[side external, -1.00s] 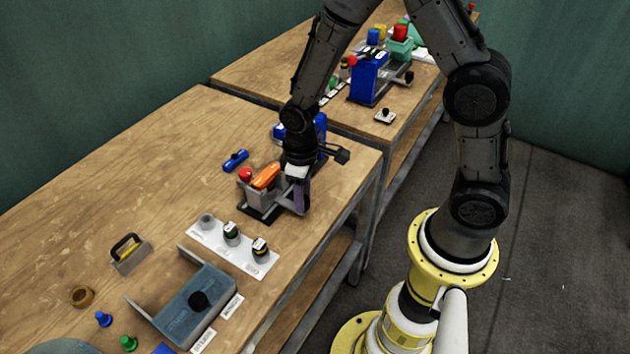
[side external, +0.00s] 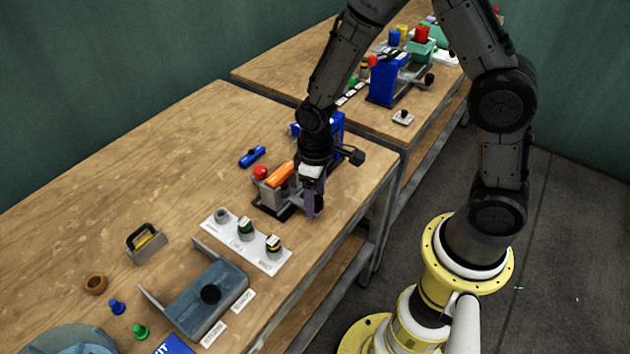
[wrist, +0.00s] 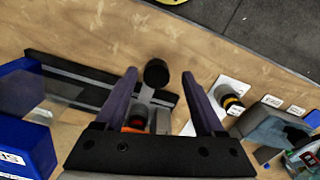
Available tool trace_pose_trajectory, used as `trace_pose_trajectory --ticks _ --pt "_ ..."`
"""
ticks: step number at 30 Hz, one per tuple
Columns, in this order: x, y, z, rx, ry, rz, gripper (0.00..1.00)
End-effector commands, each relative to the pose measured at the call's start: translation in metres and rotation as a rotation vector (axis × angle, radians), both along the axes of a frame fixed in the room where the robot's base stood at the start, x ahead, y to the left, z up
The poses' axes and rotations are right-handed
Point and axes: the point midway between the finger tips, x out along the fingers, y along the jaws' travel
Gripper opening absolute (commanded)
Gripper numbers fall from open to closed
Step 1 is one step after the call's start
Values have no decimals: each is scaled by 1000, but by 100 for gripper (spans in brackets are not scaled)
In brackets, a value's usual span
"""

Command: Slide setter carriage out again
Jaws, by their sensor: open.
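The setter carriage (side external: 270,197) is a grey block on a dark rail, with a red ball and an orange piece on top in the side view. In the wrist view a black round knob (wrist: 156,73) on a grey stem sticks out from the dark rail (wrist: 90,90). My gripper (wrist: 160,75) is open, with one purple-grey finger on each side of the knob and gaps between them. In the side view my gripper (side external: 315,205) is low at the carriage's right end, hiding the knob. The blue press (side external: 333,125) is partly hidden behind my wrist.
A white plate (side external: 222,233) with several small cylinders lies near the carriage. A blue-grey fixture (side external: 215,300) stands farther forward. A blue handled piece (side external: 252,157) lies behind the carriage. The left wooden tabletop (side external: 160,170) is largely clear. A second blue press (side external: 388,82) stands on the far table.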

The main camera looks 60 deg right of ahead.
Motion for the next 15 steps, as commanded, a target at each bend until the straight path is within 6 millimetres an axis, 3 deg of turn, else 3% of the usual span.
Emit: trace_pose_trajectory --ticks 5,15 --pt "2 0 26 1 -8 0 71" --pt "2 0 99 2 -10 0 71"
